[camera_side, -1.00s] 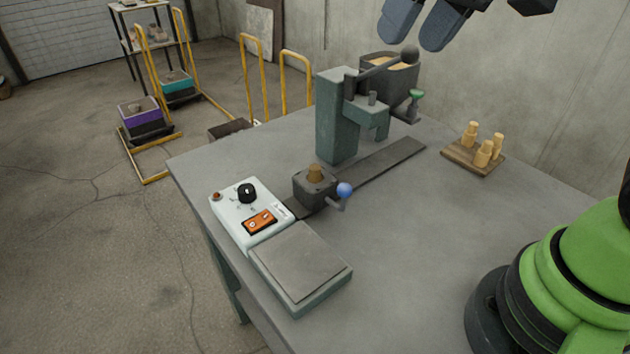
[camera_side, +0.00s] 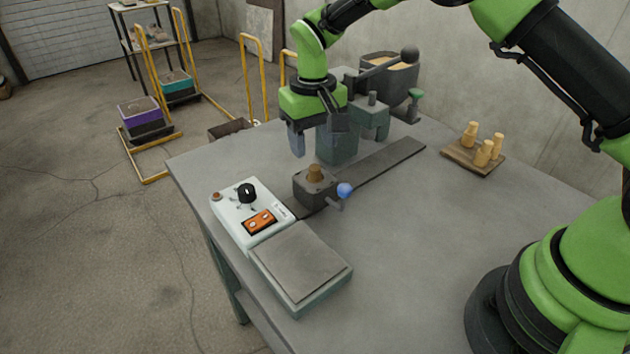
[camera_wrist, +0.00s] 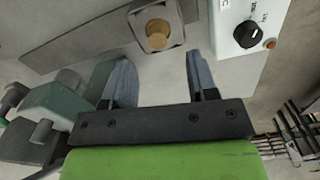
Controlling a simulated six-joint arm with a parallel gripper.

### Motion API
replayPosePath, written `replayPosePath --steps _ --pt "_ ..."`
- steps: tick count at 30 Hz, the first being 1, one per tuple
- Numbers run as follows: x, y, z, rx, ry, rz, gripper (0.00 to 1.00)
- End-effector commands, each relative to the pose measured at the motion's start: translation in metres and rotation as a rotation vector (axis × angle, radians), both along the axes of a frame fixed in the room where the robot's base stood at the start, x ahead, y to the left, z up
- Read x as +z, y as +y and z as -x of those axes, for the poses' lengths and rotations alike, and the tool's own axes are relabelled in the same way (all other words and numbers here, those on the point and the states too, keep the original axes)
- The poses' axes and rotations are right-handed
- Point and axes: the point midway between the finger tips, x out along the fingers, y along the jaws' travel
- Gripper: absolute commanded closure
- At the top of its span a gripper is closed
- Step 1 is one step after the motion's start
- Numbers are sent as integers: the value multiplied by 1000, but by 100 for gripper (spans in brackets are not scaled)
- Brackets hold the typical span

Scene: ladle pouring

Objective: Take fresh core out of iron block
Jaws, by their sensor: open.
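The iron block (camera_side: 315,190) is a dark grey box on the table, with a blue-knobbed lever (camera_side: 344,190) at its side. A tan core (camera_side: 315,172) stands upright in its top, with its upper end showing. In the wrist view the block (camera_wrist: 138,16) and core (camera_wrist: 158,32) are at the top, beyond my fingertips. My gripper (camera_side: 318,148) is open and empty, pointing down, above the block and a little behind it. In the wrist view the two fingers (camera_wrist: 160,75) are spread apart with nothing between them.
A green press stand (camera_side: 337,150) with a lever and sand bin (camera_side: 388,75) stands close behind my gripper. A white control box (camera_side: 250,215) and a flat plate (camera_side: 300,263) lie in front. Several finished cores stand on a wooden board (camera_side: 460,157) at right. The table's right middle is clear.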

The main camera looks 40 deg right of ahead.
Motion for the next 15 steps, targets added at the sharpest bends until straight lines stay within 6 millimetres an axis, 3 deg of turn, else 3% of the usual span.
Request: replayPosePath --steps 15 --pt "-59 -3 2 -1 0 0 47"
